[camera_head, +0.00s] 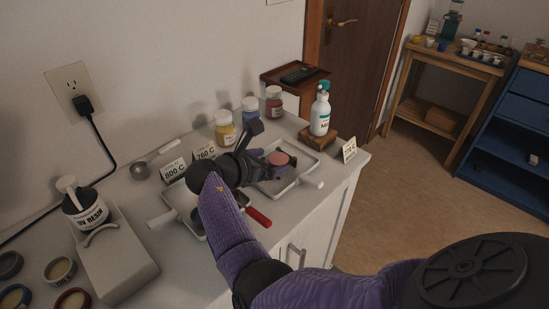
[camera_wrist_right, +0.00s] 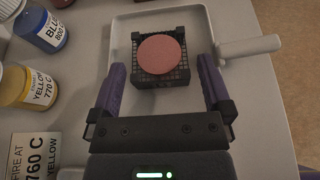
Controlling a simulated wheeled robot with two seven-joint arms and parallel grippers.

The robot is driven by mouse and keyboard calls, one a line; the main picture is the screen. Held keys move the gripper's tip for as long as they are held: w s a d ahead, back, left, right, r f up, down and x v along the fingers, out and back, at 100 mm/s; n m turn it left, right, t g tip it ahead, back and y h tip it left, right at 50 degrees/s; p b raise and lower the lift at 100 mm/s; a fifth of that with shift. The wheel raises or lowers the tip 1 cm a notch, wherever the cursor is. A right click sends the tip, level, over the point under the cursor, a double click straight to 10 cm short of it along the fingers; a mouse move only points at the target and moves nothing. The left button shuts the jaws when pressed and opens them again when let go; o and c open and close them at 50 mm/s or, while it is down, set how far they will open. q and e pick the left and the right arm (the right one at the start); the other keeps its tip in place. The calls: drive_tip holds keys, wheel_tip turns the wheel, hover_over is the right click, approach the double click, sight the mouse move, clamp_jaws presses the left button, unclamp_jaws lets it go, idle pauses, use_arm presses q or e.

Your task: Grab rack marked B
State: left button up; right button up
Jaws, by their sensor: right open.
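A dark mesh rack (camera_wrist_right: 160,81) with a round pink-red disc (camera_wrist_right: 162,56) on top sits in a white tray (camera_wrist_right: 205,20) with a side handle. In the head view the disc (camera_head: 278,158) shows in the right-hand tray (camera_head: 307,165). No letter B is readable on the rack. My right gripper (camera_wrist_right: 162,76) is open, its two fingers reaching along the left and right sides of the rack with gaps visible. In the head view my right gripper (camera_head: 262,142) is at the rack's left and hides part of it. My left gripper is not in view.
Another tray (camera_head: 163,219) lies partly behind my right arm, near a red-handled tool (camera_head: 257,217). Tags marked 800 C (camera_head: 173,171), 760 C (camera_head: 204,152) and another (camera_head: 349,150) stand on the counter. Paint jars (camera_head: 225,128) and a white bottle (camera_head: 320,114) stand behind.

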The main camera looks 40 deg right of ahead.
sight(279, 158)
drive_tip(key=b+x, duration=0.1)
drive_tip(key=x, duration=0.3)
drive_tip(key=shift+w+f, duration=0.1)
drive_tip(key=shift+f, duration=0.15)
drive_tip(key=shift+r, duration=0.1)
drive_tip(key=c, duration=1)
